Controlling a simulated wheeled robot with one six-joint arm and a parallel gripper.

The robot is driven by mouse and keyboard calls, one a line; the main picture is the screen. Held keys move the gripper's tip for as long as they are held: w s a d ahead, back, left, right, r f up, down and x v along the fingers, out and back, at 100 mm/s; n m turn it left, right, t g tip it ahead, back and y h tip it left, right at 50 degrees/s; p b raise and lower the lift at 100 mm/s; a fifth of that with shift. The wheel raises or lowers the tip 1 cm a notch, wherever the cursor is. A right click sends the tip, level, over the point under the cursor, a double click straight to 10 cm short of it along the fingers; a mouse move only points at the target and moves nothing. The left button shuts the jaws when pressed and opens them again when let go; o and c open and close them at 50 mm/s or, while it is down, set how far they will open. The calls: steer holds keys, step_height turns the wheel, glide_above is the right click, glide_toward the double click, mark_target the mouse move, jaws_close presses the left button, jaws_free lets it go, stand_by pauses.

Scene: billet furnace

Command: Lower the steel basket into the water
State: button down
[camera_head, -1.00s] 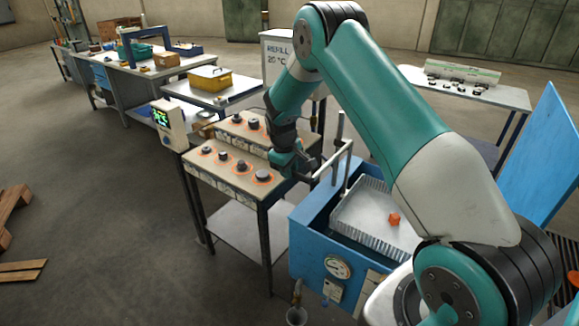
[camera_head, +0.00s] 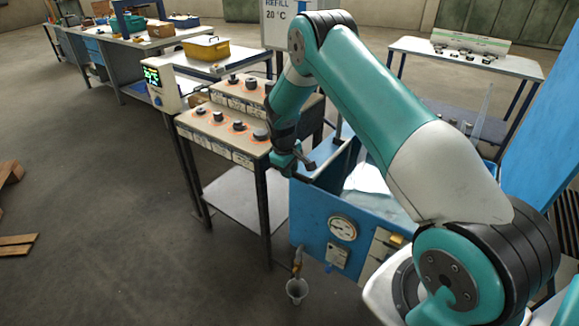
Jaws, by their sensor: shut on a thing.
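My gripper (camera_head: 306,166) is shut on the handle (camera_head: 331,163) of the steel basket, at the left rim of the blue tank (camera_head: 312,218). The basket's tray and the orange block in it do not show now; the tray appears to be down inside the tank. A pale bluish surface, which looks like the water (camera_head: 362,199), fills the visible part of the tank, with a bright white patch on it. My arm hides the tank's right side.
A bench with several dark round pieces on orange rings (camera_head: 238,127) stands close left of my gripper. A blue panel (camera_head: 543,130) rises at the right.

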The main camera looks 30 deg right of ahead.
steer(key=shift+s+f, duration=0.2)
steer(key=shift+f, duration=0.15)
steer(key=c, duration=1)
jaws_free()
steer(key=shift+w, duration=0.1)
steer(key=shift+o, duration=0.2)
steer(key=shift+r, duration=0.1)
steer(key=s+a+r+b, duration=0.1)
steer(key=a+r+b, duration=0.1)
steer(key=r, duration=1.5)
steer(key=shift+a+b, duration=0.3)
steer(key=shift+a, duration=0.3)
